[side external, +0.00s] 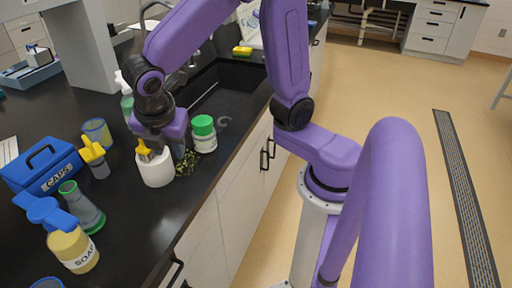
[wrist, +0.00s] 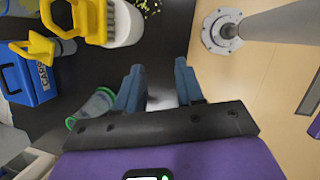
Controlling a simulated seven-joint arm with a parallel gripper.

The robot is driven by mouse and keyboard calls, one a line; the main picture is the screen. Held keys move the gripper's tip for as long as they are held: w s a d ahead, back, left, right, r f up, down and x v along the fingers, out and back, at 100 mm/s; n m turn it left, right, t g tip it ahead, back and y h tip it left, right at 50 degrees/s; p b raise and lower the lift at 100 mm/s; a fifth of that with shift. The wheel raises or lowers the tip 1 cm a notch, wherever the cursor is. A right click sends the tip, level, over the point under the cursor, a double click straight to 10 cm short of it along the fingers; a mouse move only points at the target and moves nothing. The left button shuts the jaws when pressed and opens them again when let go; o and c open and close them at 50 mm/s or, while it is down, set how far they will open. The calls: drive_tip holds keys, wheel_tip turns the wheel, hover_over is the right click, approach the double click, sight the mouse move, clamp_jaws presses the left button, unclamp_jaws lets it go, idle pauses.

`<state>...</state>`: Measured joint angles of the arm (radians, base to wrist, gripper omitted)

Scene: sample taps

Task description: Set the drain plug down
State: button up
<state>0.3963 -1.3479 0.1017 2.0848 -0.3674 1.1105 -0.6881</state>
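I cannot make out a drain plug for certain in either view. A small grey curved piece (side external: 223,121) lies on the black counter near the sink, but I cannot tell what it is. My gripper (wrist: 160,86) shows in the wrist view with its two blue-grey fingers well apart and no object clearly held between them. In the side view my gripper (side external: 178,150) is low over the counter, partly hidden behind a white cup (side external: 157,170) and beside a green-capped jar (side external: 204,141). The black sink (side external: 222,82) is behind it.
The white cup holds a yellow-handled brush (side external: 144,148). Green bits (side external: 187,163) lie beside it. A blue CAPS box (side external: 42,168), a green-rimmed tumbler (side external: 82,210), a yellow-handled tool (side external: 93,154) and a soap bottle (side external: 73,250) stand left. The counter's front edge is close.

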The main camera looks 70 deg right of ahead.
drive_tip(key=s+d+m+g+y, duration=0.1)
drive_tip(key=s+d+m+y, duration=0.1)
drive_tip(key=s, duration=0.6)
drive_tip(key=s+d+f+m+g+y, duration=0.1)
drive_tip(key=s+d+m, duration=0.4)
drive_tip(key=s, duration=0.3)
drive_tip(key=shift+s+d+f+m+y, duration=0.3)
drive_tip(key=shift+s+m+y, duration=0.1)
drive_tip(key=shift+m, duration=0.3)
drive_tip(key=shift+w, duration=0.1)
